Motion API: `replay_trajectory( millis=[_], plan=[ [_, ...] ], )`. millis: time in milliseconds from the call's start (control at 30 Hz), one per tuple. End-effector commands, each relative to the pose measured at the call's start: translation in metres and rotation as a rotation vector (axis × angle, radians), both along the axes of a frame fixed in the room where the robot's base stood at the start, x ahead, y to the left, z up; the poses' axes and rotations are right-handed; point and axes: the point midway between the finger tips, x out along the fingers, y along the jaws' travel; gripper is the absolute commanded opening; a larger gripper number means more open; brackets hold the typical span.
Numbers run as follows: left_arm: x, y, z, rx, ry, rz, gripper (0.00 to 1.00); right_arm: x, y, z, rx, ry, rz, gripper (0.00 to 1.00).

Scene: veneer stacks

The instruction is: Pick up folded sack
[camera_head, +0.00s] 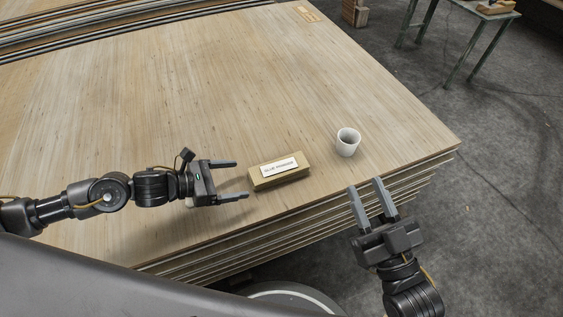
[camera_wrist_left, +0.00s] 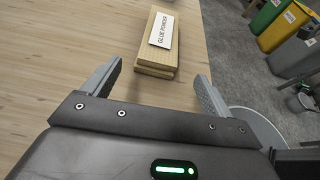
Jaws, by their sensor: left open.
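The folded sack (camera_head: 279,171) is a flat tan block with a white label reading "GLUE POWDER". It lies on the veneer stack (camera_head: 180,90) near its front edge. It also shows in the left wrist view (camera_wrist_left: 158,52), ahead of the fingers. My left gripper (camera_head: 236,180) is open and empty, just left of the sack, with its fingers pointing at it and a gap between. My right gripper (camera_head: 367,190) is held off the stack's front edge, to the right of the sack. Its two fingers are apart with nothing seen between them.
A white cup (camera_head: 348,142) stands on the stack right of the sack. The stack's top is clear behind and left of the sack. A green-legged table (camera_head: 470,30) stands far off at the top right. Bins (camera_wrist_left: 285,25) stand on the floor beyond the edge.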

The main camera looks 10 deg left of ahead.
Motion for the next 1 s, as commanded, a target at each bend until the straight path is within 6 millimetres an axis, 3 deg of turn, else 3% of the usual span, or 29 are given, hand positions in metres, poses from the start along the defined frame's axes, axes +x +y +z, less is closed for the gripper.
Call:
replay_trajectory(
  millis=[167,500,767,1000],
  plan=[
    [0.003,-0.002,-0.001,0.019,-0.021,-0.017,0.85,-0.001,0.000,0.002,0.003,-0.006,0.001,0.36],
    [0.027,-0.040,-0.018,0.015,-0.019,-0.018,0.85,0.000,-0.004,0.007,0.035,-0.058,-0.010,0.36],
    [0.031,-0.046,-0.021,0.017,-0.017,-0.015,0.85,0.000,-0.005,0.009,0.041,-0.069,-0.012,0.36],
    [0.050,-0.073,-0.027,0.014,-0.019,-0.014,0.85,-0.001,-0.009,0.010,0.061,-0.098,-0.019,0.36]
  ],
)
